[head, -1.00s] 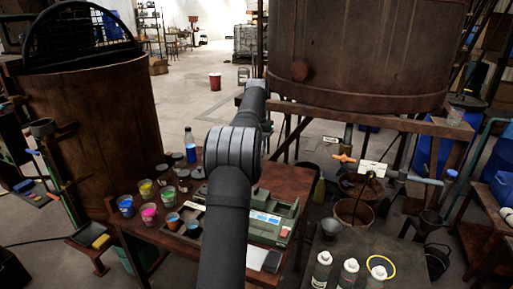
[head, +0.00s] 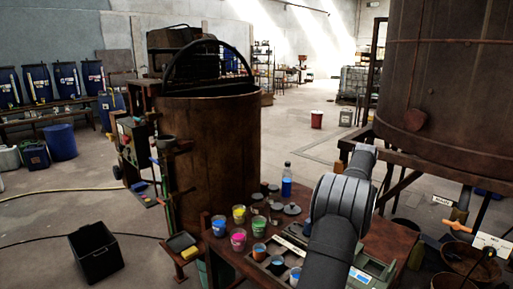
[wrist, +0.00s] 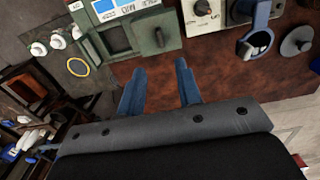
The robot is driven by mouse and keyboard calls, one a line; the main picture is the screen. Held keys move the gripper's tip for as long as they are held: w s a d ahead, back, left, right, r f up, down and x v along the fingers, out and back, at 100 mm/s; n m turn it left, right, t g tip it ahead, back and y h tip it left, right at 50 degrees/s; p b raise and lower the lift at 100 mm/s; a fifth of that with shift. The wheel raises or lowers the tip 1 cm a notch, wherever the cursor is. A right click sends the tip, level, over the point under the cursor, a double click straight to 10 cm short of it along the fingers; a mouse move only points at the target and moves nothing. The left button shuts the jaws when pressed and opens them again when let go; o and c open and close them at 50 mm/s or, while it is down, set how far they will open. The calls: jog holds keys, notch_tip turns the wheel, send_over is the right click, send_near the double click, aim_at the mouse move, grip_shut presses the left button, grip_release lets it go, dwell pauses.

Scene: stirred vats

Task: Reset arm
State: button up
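My gripper (wrist: 158,88) shows in the wrist view with its two blue-grey fingers apart and nothing between them. It is over the red-brown table (wrist: 225,70), near a green device (wrist: 137,32) with a small screen. In the head view my arm reaches up over the table (head: 385,245), and the gripper itself is hidden behind the arm's links.
Several paint cups (head: 238,238) and a blue bottle (head: 286,180) stand on the table. A rusty vat (head: 210,150) stands behind it, and a larger raised tank (head: 435,80) is at right. A black crate (head: 95,250) sits on the floor at left.

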notch_tip(320, 180, down, 11)
jog(key=shift+f, duration=0.1)
jog(key=shift+s+d, duration=0.1)
dwell(0.5)
notch_tip(320, 180, up, 18)
jog(key=shift+f, duration=0.25)
dwell(0.5)
jog(key=shift+f, duration=8.7)
jog(key=shift+s+d, duration=0.2)
jog(key=shift+d, duration=0.05)
